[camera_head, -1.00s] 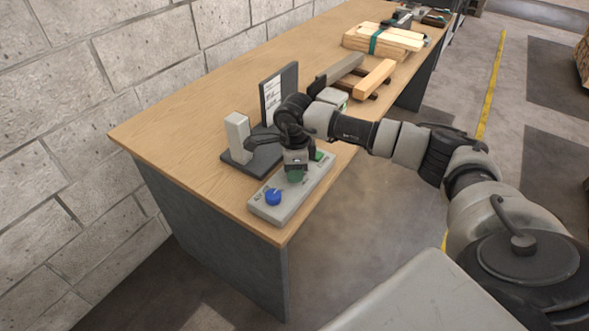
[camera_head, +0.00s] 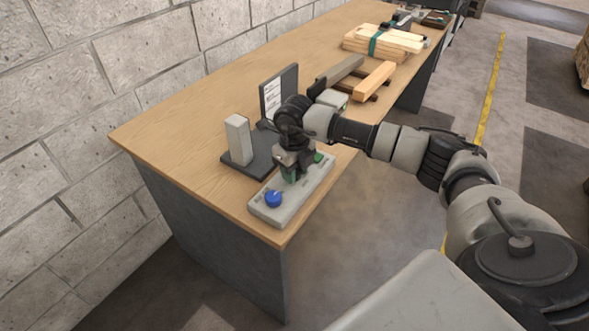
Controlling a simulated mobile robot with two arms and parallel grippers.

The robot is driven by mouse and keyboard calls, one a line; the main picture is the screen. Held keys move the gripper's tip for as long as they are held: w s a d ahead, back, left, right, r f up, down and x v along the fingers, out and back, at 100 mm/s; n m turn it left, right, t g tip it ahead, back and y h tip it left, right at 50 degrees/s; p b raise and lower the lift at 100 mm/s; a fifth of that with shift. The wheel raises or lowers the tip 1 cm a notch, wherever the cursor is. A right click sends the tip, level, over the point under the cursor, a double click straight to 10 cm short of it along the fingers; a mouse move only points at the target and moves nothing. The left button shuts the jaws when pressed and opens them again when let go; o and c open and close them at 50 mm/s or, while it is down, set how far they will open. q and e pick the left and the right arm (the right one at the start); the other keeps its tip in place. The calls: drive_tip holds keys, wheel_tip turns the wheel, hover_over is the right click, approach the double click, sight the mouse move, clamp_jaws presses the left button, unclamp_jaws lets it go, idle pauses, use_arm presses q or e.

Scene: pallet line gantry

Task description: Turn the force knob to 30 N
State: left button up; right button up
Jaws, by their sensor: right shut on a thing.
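A grey control box (camera_head: 277,211) lies near the front right edge of the wooden table. A blue knob (camera_head: 273,198) with a light pointer mark sits at its near end. Another green part (camera_head: 318,157) shows at the far end of the box. The markings are too small to read, so I cannot tell the setting. My left gripper is not in view.
Left of the box, a dark base (camera_head: 246,166) carries an upright grey block (camera_head: 238,139). A dark board with a white sheet (camera_head: 272,97) stands behind. Wooden bars (camera_head: 374,82) and strapped planks (camera_head: 384,41) lie farther back. The table's left part is clear.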

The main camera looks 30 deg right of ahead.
drive_tip(key=shift+r+m, duration=0.1)
drive_tip(key=shift+m, duration=0.5)
drive_tip(key=o, duration=0.9)
wheel_tip(320, 180, up, 11)
drive_tip(key=shift+f, duration=0.1)
idle(0.5)
